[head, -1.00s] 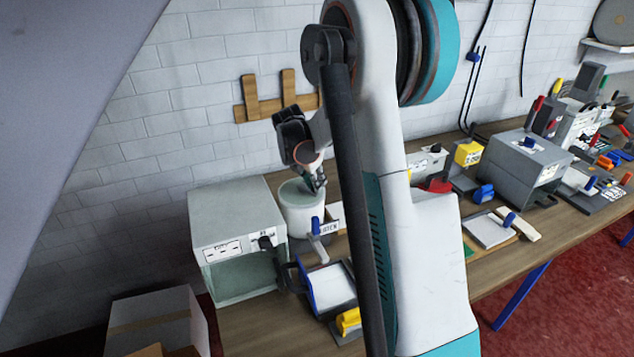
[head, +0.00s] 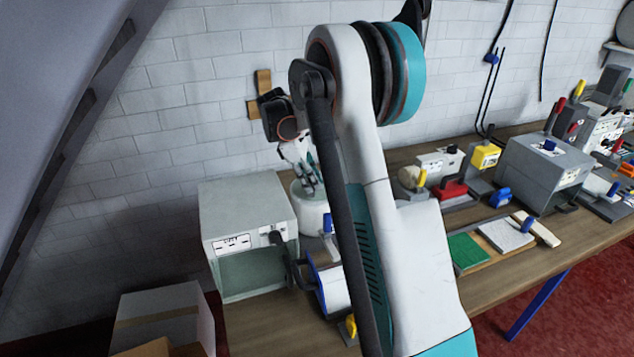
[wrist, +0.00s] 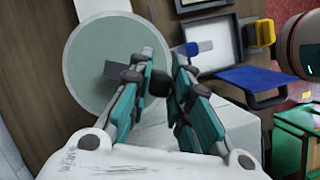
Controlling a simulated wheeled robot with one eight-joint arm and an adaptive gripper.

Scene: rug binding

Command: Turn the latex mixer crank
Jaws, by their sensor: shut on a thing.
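The latex mixer is a white round pot (head: 312,212) on the bench, just right of the grey box, partly hidden by my arm in the head view. In the wrist view its pale green round top (wrist: 88,62) fills the upper left. A grey crank bar (wrist: 118,69) lies across that top, with a dark knob (wrist: 158,82) at its outer end. My gripper (wrist: 160,76) is shut on this knob, fingers on either side, near the top's right edge. In the head view my gripper (head: 312,182) reaches down over the pot.
A grey open-fronted box (head: 245,225) stands close left of the mixer. A blue-edged tray (wrist: 243,84) and a blue-handled tool (wrist: 194,48) lie close by. A green pad (head: 468,252) and a grey machine (head: 540,165) are farther right. A cardboard box (head: 165,318) is at lower left.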

